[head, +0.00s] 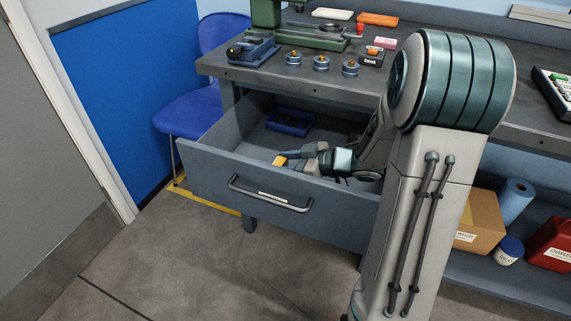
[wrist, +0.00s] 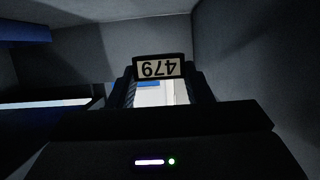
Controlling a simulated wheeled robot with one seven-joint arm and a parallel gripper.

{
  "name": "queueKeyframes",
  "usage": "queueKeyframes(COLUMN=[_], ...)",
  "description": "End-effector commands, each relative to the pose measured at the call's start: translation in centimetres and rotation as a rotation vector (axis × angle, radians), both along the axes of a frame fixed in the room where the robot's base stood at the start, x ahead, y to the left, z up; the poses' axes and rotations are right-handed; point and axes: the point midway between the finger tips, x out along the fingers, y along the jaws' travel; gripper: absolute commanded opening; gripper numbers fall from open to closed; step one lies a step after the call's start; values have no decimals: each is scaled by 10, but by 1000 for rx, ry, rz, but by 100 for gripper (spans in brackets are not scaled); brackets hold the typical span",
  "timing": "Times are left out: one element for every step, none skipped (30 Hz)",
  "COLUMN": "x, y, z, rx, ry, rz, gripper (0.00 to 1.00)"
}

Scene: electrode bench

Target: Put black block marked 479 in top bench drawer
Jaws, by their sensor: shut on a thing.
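The black block marked 479 (wrist: 159,58) shows in the wrist view with its white label upside down. My gripper (wrist: 160,84) is shut on it, one finger on each side. In the head view my gripper (head: 287,157) is inside the open top bench drawer (head: 215,180), near its front panel and low in it. A small yellow patch shows at the gripper's tip there; I cannot make out the black block in that view. I cannot tell whether the block touches the drawer floor.
A blue tray (head: 290,122) with dark contents sits at the back of the drawer. The bench top (head: 290,85) above holds a green device, several small blue-grey pucks and a blue vise. A blue chair (head: 195,115) stands left of the drawer.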

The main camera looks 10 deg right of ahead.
Motion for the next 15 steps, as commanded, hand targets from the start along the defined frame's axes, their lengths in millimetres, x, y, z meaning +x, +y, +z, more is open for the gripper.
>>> queueKeyframes(x=[0,0,0,0,0,0,0,0,0,0,0,0,0,0,0], y=[0,0,0,0,0,0,0,0,0,0,0,0,0,0,0], z=[1,0,-1,-2,-3,-4,-5,-6,-7,-8,-9,-10,-11,-11,-11], rx=[0,1,1,1,1,1,1,1,1,1,1,1,1,1,1], ry=[-1,-1,-1,0,0,0,0,0,-1,-1,-1,-1,-1,0,-1], rz=[0,0,0,0,0,0,0,0,0,0,0,-1,0,-1,-1], gripper=[14,14,14,14,14,14,14,14,14,14,14,14,14,14,14])
